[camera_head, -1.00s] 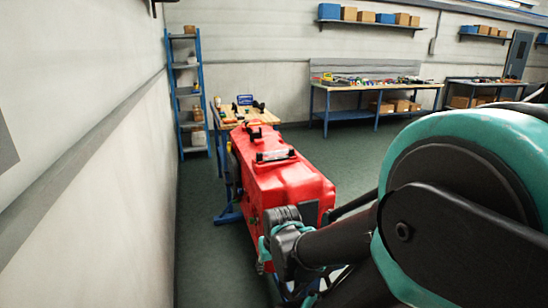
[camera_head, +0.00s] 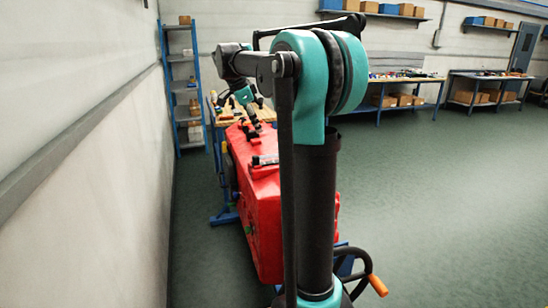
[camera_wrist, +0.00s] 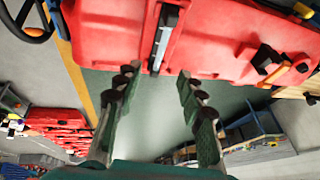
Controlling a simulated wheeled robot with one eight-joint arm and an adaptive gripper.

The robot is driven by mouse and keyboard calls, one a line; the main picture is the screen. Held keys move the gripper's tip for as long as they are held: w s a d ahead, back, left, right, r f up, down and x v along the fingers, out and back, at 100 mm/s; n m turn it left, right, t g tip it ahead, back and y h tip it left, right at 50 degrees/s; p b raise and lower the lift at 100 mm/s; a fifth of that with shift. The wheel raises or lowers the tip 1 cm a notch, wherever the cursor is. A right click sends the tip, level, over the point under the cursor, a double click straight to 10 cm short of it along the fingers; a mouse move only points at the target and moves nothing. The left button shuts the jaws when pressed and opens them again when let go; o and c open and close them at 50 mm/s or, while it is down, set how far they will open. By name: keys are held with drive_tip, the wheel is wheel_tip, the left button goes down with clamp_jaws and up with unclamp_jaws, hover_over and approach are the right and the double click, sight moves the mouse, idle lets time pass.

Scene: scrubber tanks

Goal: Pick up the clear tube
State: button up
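The red tank (camera_head: 265,205) stands in the middle of the head view. A pale, clear-looking tube (camera_head: 265,160) lies on its top against a dark fitting. In the wrist view the tube (camera_wrist: 163,40) shows as a pale strip with dark edges on the red tank (camera_wrist: 215,35), at the upper middle. My gripper (camera_wrist: 157,75) is open and empty. Its two fingers point toward the tank, one on each side of the tube's line, with the floor showing between them. The tube's end is just beyond the fingertips, and I see no contact. In the head view my forearm hides part of the tank.
A wooden worktable (camera_head: 225,115) is behind the tank, a blue shelf rack (camera_head: 182,90) by the left wall. Floor right of the tank is open.

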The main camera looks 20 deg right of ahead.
drive_tip(key=x, duration=1.7)
drive_tip(key=shift+w+d+r, duration=0.2)
drive_tip(key=shift+w+d, duration=0.05)
drive_tip(key=shift+w, duration=0.05)
clamp_jaws()
